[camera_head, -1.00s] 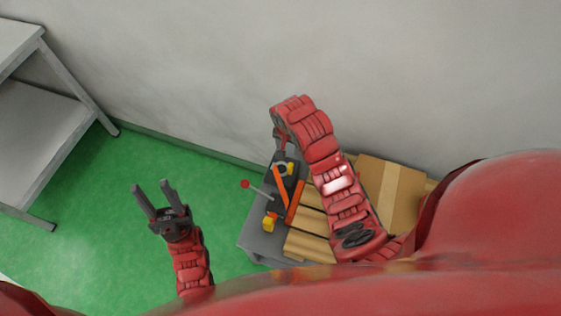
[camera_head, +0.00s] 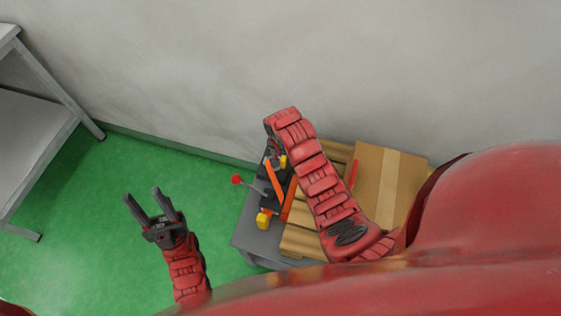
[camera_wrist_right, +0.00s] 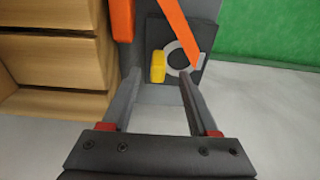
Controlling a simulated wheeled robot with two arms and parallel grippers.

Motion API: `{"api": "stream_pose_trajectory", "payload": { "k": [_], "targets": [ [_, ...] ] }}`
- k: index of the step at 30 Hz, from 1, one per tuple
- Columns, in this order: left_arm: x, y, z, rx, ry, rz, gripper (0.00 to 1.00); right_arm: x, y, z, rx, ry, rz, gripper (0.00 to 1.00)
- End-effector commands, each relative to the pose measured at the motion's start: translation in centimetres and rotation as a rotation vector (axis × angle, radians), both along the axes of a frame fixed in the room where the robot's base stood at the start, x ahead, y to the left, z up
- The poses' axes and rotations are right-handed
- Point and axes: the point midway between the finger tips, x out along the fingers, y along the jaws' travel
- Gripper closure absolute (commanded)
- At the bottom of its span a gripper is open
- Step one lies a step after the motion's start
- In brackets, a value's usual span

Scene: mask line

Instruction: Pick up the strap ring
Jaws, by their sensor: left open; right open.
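The strap ring (camera_wrist_right: 183,57), a pale grey ring crossed at its right side by an orange strap (camera_wrist_right: 177,28), rests on a dark square plate (camera_wrist_right: 203,27) in the right wrist view. My right gripper (camera_wrist_right: 158,80) is open, its fingers reaching toward the plate; the right fingertip is close to the ring's lower edge. Nothing is held between the fingers. In the head view my right arm hangs over the machine and mostly hides the ring; the orange strap shows there (camera_head: 274,178). My left gripper (camera_head: 152,204) is open and empty above the green floor.
A yellow block (camera_wrist_right: 158,66) sits left of the ring, in line with the gap between my right fingers. Cardboard boxes (camera_head: 380,185) stand right of the grey machine (camera_head: 256,235). A lever with a red knob (camera_head: 236,180) sticks out left. A grey shelf (camera_head: 35,120) stands far left.

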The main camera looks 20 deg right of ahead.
Motion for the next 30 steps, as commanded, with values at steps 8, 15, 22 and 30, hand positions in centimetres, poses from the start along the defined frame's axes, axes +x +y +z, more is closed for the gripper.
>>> {"api": "stream_pose_trajectory", "payload": {
  "k": [8, 15, 22, 30],
  "targets": [
    [0.0, 0.0, 0.9, 0.0, 0.0, 0.0, 0.53, 0.3, -0.5, -3.1, 0.0, 0.003, -0.001, 0.4],
    [0.0, 0.0, 1.0, 0.0, 0.0, 0.0, 0.53, 0.4, -0.7, -4.4, -0.001, 0.0, -0.001, 0.4],
    [0.0, 0.0, 1.0, 0.0, 0.0, 0.0, 0.53, 0.5, -0.6, -4.5, 0.0, -0.001, -0.001, 0.45],
    [0.0, 0.0, 1.0, 0.0, 0.0, 0.0, 0.53, 0.5, -0.6, -4.5, 0.0, -0.001, -0.001, 0.94]
  ]
}}
